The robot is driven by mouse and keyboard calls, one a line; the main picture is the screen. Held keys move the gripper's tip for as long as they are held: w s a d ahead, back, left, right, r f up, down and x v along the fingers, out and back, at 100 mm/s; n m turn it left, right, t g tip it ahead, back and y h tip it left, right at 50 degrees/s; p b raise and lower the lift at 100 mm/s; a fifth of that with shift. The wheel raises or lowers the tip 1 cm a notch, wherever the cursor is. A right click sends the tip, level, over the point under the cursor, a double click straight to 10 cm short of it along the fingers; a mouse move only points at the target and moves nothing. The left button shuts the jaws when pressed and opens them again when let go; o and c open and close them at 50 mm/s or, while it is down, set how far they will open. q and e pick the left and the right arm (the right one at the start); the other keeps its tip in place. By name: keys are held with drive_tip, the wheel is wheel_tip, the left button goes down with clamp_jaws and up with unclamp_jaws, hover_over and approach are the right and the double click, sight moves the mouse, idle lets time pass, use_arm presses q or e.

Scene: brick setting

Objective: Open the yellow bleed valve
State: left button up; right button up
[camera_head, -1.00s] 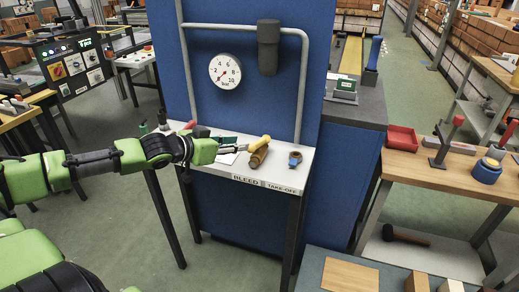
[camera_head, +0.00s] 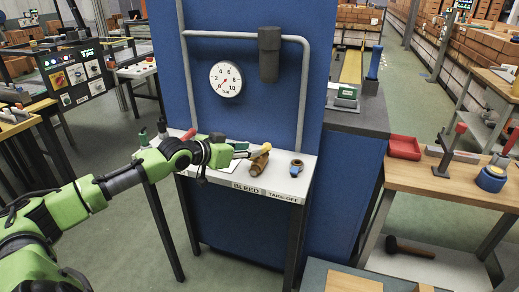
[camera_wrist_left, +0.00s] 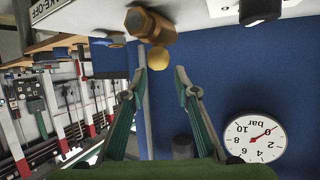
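The bleed valve has a bronze-brown body (camera_head: 258,165) lying on the white bench labelled BLEED TAKE-OFF (camera_head: 240,187). Its yellow handle (camera_head: 262,150) shows just above the body. In the left wrist view the body (camera_wrist_left: 150,24) is at the top, with the handle's rounded yellow end (camera_wrist_left: 158,59) facing the camera. My left gripper (camera_head: 242,151) is just left of the handle. In the left wrist view its fingers (camera_wrist_left: 161,74) are spread, with the yellow end in line with the gap. Whether they touch it I cannot tell. My right gripper is out of view.
A round pressure gauge (camera_head: 225,79) hangs on the blue panel (camera_head: 205,110). Grey pipe frames the panel, with a dark cylinder (camera_head: 269,55) on it. Dark green-topped items (camera_head: 162,127) stand at the bench's left.

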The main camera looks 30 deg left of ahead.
use_arm(q)
drive_tip(key=shift+x, duration=2.9)
clamp_jaws()
